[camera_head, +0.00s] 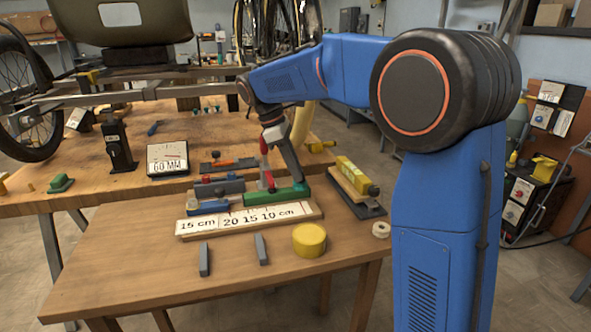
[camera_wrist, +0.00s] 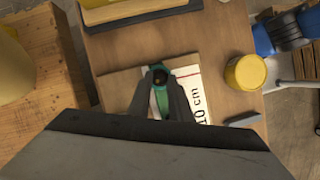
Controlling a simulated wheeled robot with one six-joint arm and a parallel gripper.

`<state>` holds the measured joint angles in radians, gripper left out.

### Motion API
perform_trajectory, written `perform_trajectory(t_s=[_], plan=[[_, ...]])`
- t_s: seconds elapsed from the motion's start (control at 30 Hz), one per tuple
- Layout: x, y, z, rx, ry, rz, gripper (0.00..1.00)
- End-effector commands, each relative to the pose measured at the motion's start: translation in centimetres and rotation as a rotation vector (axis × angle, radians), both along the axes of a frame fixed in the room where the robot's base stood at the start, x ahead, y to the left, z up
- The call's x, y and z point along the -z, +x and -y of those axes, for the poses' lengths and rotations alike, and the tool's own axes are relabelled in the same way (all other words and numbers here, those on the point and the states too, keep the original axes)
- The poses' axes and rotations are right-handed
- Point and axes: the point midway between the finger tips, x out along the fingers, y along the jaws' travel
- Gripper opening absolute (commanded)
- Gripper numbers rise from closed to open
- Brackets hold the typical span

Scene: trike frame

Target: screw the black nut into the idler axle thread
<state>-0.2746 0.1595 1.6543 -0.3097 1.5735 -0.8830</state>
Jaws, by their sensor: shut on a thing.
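My gripper (camera_head: 297,178) points down over the near table, just above a green block (camera_head: 288,194). In the wrist view its two grey fingers (camera_wrist: 160,78) come together over the green piece (camera_wrist: 178,98). The trike frame (camera_head: 150,93), with a seat and wheel, stands at the upper left of the head view, apart from my gripper. I cannot make out the idler axle thread in either view.
A white board with centimetre marks (camera_head: 240,220) lies beside the green block. The near table's front left is clear. A larger workbench (camera_head: 75,185) stands behind.

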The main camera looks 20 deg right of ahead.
Motion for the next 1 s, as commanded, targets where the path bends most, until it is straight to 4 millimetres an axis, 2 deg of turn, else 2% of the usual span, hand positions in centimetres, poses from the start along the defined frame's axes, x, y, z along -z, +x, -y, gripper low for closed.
perform_trajectory(t_s=[0.3, 0.5, 0.53, 0.57, 0.87, 1.0], plan=[[-0.02, 0.22, 0.08, 0.142, 0.001, 0.001, 0.06], [-0.01, 0.19, 0.06, 0.149, 0.001, 0.001, 0.06], [-0.01, 0.19, 0.06, 0.149, 0.001, 0.001, 0.21], [-0.01, 0.19, 0.06, 0.149, 0.001, 0.001, 0.28], [-0.02, 0.15, 0.05, 0.138, 0.001, 0.001, 0.28], [-0.04, -0.02, -0.04, 0.043, 0.000, 0.002, 0.28]])
